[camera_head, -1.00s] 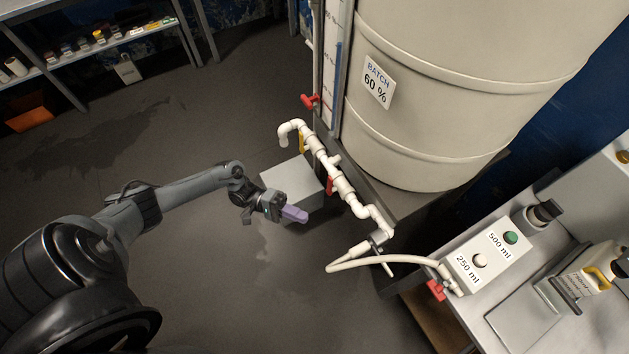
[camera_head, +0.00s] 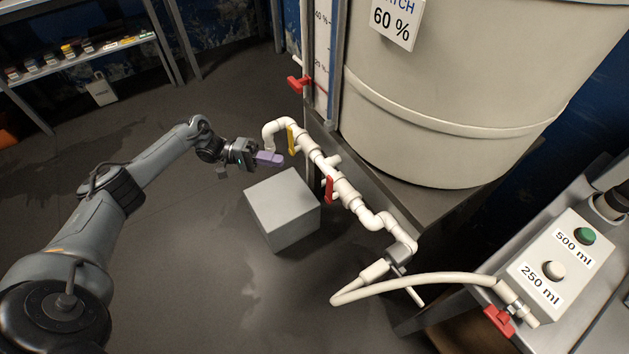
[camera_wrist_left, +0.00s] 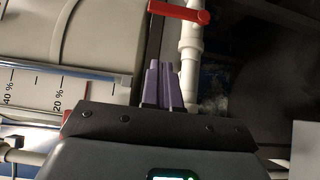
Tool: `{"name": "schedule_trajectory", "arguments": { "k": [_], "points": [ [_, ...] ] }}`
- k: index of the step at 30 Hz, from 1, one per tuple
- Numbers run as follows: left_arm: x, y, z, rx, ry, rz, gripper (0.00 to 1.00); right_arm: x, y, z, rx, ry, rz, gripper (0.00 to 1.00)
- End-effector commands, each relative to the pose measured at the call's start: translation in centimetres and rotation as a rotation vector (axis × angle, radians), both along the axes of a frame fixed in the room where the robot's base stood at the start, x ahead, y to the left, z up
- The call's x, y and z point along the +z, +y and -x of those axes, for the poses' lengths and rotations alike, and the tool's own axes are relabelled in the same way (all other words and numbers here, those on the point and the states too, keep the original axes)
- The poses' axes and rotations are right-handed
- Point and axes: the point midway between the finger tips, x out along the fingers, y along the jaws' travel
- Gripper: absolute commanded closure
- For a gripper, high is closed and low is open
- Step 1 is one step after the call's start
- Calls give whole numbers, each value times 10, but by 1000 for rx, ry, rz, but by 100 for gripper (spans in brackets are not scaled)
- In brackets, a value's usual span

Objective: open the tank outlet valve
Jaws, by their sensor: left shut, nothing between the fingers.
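The big cream tank (camera_head: 440,90) stands at upper right on a dark stand. White piping (camera_head: 345,190) runs along its front, with a yellow lever (camera_head: 291,140) near its bent left end and a red lever (camera_head: 329,189) further along. Both levers lie along the image's vertical. I cannot tell by label which is the outlet valve. My left gripper (camera_head: 272,158), with purple fingers, is shut and empty, just left of the yellow lever and apart from it. In the left wrist view the fingers (camera_wrist_left: 164,85) point towards a red handle (camera_wrist_left: 180,12) beside white pipe. My right gripper is out of view.
A grey box (camera_head: 283,208) stands on the floor below the pipe. A level gauge (camera_head: 322,70) with another red handle (camera_head: 299,84) is left of the tank. A white hose (camera_head: 420,285) runs to the button panel (camera_head: 550,265). Floor around the arm is clear.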

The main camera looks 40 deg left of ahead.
Motion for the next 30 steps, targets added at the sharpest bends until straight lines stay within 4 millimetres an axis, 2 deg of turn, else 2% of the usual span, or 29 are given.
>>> {"name": "schedule_trajectory", "arguments": {
  "k": [5, 10, 18, 24, 30],
  "points": [
    [2, -18, -9, -2, -2, 3, 100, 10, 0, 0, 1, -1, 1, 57],
    [2, -44, -23, -2, -2, 5, 100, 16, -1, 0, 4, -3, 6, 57],
    [0, -89, -47, -2, -2, 3, 100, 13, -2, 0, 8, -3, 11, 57],
    [0, -109, -39, -1, 0, 1, 100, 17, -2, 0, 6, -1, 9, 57],
    [-1, -120, -36, -1, 1, 0, 100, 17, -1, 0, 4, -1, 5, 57]
  ]
}}
